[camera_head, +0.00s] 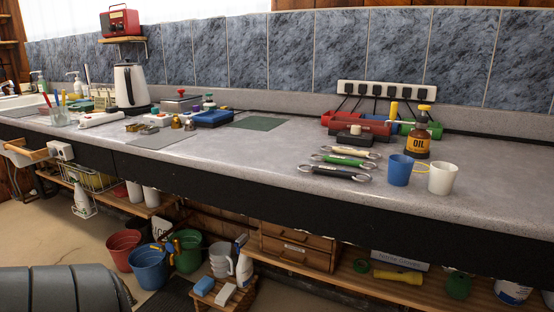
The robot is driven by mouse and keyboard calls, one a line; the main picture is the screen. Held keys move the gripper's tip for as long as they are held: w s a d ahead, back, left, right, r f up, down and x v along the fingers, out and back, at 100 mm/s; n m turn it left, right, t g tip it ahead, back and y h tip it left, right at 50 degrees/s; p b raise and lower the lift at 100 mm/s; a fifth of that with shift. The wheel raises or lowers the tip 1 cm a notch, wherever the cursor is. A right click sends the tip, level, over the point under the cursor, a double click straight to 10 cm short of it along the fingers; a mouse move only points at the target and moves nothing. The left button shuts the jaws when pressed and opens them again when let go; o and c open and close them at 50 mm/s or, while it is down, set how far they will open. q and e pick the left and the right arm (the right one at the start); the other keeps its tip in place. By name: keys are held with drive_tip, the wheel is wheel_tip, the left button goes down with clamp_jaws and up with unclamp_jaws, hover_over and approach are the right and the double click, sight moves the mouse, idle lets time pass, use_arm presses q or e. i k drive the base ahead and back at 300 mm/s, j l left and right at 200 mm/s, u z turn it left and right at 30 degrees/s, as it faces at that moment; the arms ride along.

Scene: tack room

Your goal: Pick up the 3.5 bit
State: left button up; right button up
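Three bits with metal rings at their ends lie side by side on the grey counter (240,160), right of its middle. The farthest is a cream bit (350,152), the middle one is a green bit (342,161), and the nearest is a black bit (335,172). I cannot read any size marking on them, so I cannot tell which is the 3.5 bit. Neither of my grippers is in view.
A blue mug (399,171), a white mug (441,178) and an oil bottle (417,137) stand right of the bits. Buckets (150,266) stand below.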

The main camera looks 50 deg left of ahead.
sight(331, 158)
drive_tip(key=u, duration=1.1)
